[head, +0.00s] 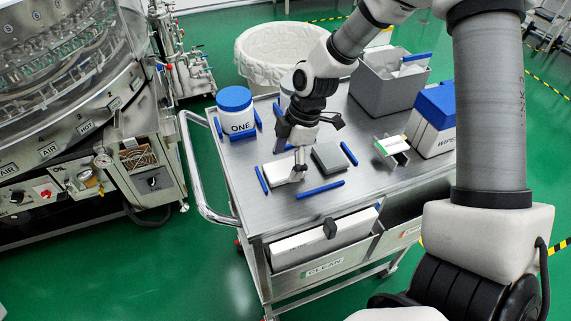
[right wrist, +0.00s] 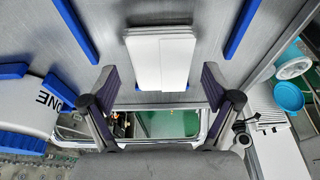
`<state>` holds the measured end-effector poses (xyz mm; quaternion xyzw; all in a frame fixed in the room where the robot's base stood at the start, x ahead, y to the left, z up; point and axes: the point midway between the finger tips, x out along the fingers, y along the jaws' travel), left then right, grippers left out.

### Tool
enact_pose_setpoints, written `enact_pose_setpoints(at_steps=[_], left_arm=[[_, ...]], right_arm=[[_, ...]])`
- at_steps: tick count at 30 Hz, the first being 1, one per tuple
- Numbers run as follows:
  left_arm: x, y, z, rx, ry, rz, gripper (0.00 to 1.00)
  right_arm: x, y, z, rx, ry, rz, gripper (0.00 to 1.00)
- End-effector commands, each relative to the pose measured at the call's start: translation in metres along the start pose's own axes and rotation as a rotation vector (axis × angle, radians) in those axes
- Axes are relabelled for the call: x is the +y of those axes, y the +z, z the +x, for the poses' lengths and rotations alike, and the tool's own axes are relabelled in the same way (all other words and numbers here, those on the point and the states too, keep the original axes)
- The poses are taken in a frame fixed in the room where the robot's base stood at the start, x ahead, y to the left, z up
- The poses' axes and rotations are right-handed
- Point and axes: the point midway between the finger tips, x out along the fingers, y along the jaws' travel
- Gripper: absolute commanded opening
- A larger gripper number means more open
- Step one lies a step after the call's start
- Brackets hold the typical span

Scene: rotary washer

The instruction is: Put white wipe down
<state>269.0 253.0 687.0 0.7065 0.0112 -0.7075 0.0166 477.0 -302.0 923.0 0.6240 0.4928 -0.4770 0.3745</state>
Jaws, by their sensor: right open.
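The white wipe (head: 277,174) lies flat on the metal cart top, between blue strips. In the right wrist view, the white wipe (right wrist: 160,62) looks like a folded, layered pad with a seam down its middle. My right gripper (head: 297,172) is low over the cart at the wipe's right side in the head view. In the right wrist view, my right gripper (right wrist: 160,78) is open, with one finger on either side of the wipe's near end and a gap at each side. The gripper hides part of the wipe in the head view. My left gripper is not in view.
A grey pad (head: 328,158) lies beside the wipe. Blue strips (head: 320,189) lie around both. A blue-lidded jar marked ONE (head: 236,113), a grey bin (head: 385,88), a blue-and-white wipes box (head: 432,125) and a small stand (head: 393,148) occupy the cart (head: 225,165).

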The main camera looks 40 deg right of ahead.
Motion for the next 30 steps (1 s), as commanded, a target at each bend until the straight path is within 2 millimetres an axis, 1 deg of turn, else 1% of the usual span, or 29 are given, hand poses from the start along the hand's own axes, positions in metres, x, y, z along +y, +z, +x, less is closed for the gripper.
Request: enact_pose_setpoints(at_steps=[1, 6, 9, 12, 16, 30], left_arm=[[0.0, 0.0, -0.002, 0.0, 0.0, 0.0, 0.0], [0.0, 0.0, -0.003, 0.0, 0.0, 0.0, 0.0], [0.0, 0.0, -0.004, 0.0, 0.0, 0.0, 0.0], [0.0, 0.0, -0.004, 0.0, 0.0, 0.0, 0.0], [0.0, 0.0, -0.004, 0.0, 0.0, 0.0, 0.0], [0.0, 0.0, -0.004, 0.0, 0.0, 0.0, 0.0]], right_arm=[[0.001, -0.001, -0.014, 0.003, 0.006, -0.002, 0.88], [0.001, -0.001, -0.059, 0.003, 0.007, -0.001, 0.88], [0.001, 0.0, -0.081, 0.002, 0.006, -0.001, 0.88], [0.001, 0.0, -0.096, 0.0, 0.003, -0.001, 0.88], [0.0, 0.0, -0.103, 0.0, 0.001, 0.0, 0.88], [0.0, 0.0, -0.104, -0.001, 0.0, 0.0, 0.88]])
